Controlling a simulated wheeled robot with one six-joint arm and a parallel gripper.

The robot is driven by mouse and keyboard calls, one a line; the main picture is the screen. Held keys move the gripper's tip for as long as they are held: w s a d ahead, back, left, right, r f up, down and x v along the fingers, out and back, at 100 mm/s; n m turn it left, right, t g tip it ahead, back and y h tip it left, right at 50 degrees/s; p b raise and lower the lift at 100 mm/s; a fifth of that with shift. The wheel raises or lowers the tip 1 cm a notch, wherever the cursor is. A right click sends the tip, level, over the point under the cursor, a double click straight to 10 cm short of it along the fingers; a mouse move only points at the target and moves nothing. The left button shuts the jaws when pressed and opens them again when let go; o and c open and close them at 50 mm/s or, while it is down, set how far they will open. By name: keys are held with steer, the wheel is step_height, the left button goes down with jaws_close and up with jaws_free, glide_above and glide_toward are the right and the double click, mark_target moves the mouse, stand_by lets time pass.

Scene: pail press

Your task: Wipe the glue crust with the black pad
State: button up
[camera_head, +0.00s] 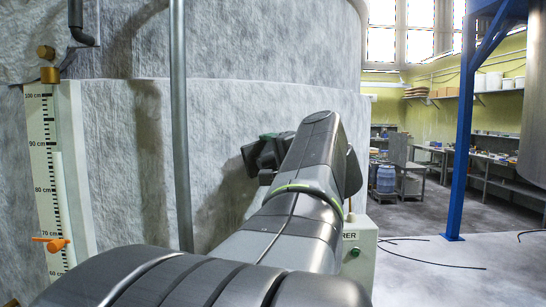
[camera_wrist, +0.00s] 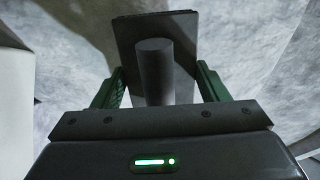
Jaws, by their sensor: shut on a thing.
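My gripper (camera_wrist: 160,68) has green fingers on both sides of a dark round handle (camera_wrist: 155,85) and is shut on it. The handle joins a flat, dark rectangular pad (camera_wrist: 186,32), the black pad, beyond the fingers. In the head view my gripper (camera_head: 267,152) is partly hidden by my arm, in front of the pale tank wall (camera_head: 230,100). I cannot tell whether the pad touches the wall. Brownish vertical stains (camera_head: 148,125) mark the wall left of my gripper. I cannot make out for sure which patch is the glue crust.
A grey vertical pipe (camera_head: 180,130) runs up the wall left of my arm. A level gauge (camera_head: 45,150) with an orange pointer (camera_head: 57,245) stands at far left. A pale box with a green button (camera_head: 358,253) and a blue post (camera_head: 463,130) are right. Cables cross the floor.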

steer(key=shift+x, duration=1)
steer(key=shift+d, duration=0.15)
steer(key=shift+w+d+f+b, duration=0.1)
steer(key=shift+w+d+b, duration=0.15)
steer(key=shift+d, duration=0.2)
steer(key=shift+w+d+b, duration=0.15)
steer(key=shift+w+d, duration=0.1)
steer(key=shift+d, duration=0.25)
steer(key=w+d, duration=0.1)
steer(key=d, duration=0.1)
steer(key=w+d+b, duration=0.1)
steer(key=d, duration=0.1)
steer(key=shift+w+d, duration=0.15)
steer(key=shift+w, duration=0.1)
steer(key=shift+s+a+b, duration=0.1)
steer(key=shift+s+a, duration=0.45)
steer(key=shift+a, duration=0.55)
steer(key=shift+s+a+b, duration=0.15)
steer(key=shift+s+a, duration=0.45)
steer(key=shift+a, duration=0.5)
steer(key=shift+s+a+b, duration=0.1)
steer(key=shift+s+a, duration=0.45)
steer(key=shift+a, duration=0.55)
